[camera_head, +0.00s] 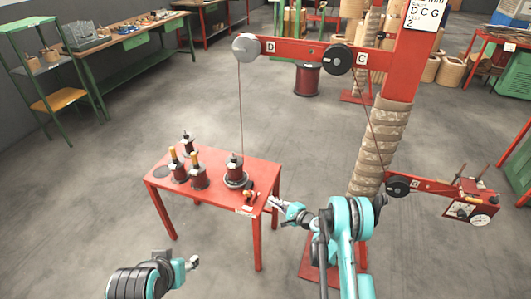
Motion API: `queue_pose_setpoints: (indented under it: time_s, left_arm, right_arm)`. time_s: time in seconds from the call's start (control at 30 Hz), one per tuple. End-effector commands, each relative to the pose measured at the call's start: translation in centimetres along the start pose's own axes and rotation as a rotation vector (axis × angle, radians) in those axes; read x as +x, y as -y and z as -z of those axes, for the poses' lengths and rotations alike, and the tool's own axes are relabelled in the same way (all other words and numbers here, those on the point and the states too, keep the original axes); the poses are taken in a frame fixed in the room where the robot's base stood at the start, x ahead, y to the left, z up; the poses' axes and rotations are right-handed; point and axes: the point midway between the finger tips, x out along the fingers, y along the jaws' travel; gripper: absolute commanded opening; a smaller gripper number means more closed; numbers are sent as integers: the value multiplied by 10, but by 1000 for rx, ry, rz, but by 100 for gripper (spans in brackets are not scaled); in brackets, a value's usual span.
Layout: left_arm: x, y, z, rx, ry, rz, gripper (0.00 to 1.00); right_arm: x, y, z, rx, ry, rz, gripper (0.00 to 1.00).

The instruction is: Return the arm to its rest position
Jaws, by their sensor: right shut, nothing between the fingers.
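My right arm reaches up from the bottom centre, and its gripper (274,203) is shut and empty. It is at the right front corner of the small red table (215,200), near a small red and brass part (249,196).
A red stand (400,75) with a wrapped post rises right of the table. Its beam (300,50) carries pulleys and a cord over the table. A lower arm with a dial gauge (478,218) extends right. Green workbenches (130,60) line the back left. Floor left of the table is clear.

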Motion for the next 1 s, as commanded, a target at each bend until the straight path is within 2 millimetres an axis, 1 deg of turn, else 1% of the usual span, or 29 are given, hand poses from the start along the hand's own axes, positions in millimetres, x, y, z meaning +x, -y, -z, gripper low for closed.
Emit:
queue_pose_setpoints:
  time_s: [0.13,0.23,0.37,0.4,0.47,0.5,0.6,0.67,0.7,0.77,0.83,0.97,1.0]
  left_arm:
    - [0,0,0,0,0,0,48]
    - [0,0,0,0,0,0,48]
    - [0,0,0,0,0,0,48]
    - [0,0,0,0,0,0,48]
    - [0,0,0,0,0,0,48]
    - [0,0,0,0,0,0,48]
    - [0,0,0,0,0,0,48]
    - [0,0,0,0,0,0,48]
    - [0,0,0,0,0,0,48]
    - [0,0,0,0,0,0,48]
    - [0,0,0,0,0,0,48]
    - [0,0,0,0,0,0,48]
    - [0,0,0,0,0,0,48]
  right_arm:
    - [0,4,-2,-8,-2,-4,0]
    - [-2,19,-8,-49,-11,-26,0]
    - [-12,55,-28,-160,-35,-86,0]
    - [-18,67,-36,-204,-44,-110,0]
    - [-27,84,-50,-272,-55,-148,0]
    - [-35,95,-59,-316,-63,-173,0]
    - [-57,117,-81,-428,-82,-236,0]
    - [-72,128,-94,-496,-92,-275,0]
    - [-83,135,-104,-540,-98,-300,0]
    - [-100,143,-118,-606,-105,-339,0]
    - [-122,150,-134,-683,-113,-385,0]
    - [-166,155,-162,-825,-126,-473,0]
    - [-181,155,-170,-868,-129,-499,0]
